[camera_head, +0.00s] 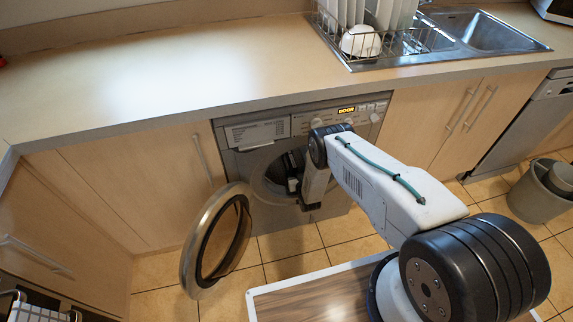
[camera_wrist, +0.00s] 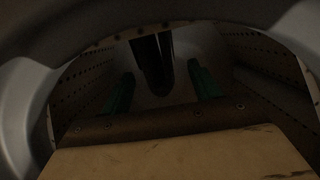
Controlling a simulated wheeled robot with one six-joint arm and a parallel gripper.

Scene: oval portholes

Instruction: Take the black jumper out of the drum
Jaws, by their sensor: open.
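The washing machine (camera_head: 248,133) stands under the counter with its round door (camera_head: 190,255) swung open to the left. My gripper reaches into the drum opening in the head view, where its fingers are mostly hidden. In the wrist view my gripper (camera_wrist: 161,88) is open inside the perforated drum (camera_wrist: 258,60), with a green-padded finger at each side. A dark, smooth shape (camera_wrist: 152,62) shows from the top middle, in line with the gap between the fingers. It is too dim to tell whether this is the black jumper or whether it touches the fingers. No other cloth is clear.
The drum's rim curves close around the wrist view. The open door stands left of my arm. A wood-topped surface with a white edge (camera_head: 252,301) lies in front of the machine. A grey bin (camera_head: 535,198) stands at the right. Tiled floor (camera_head: 290,242) shows between.

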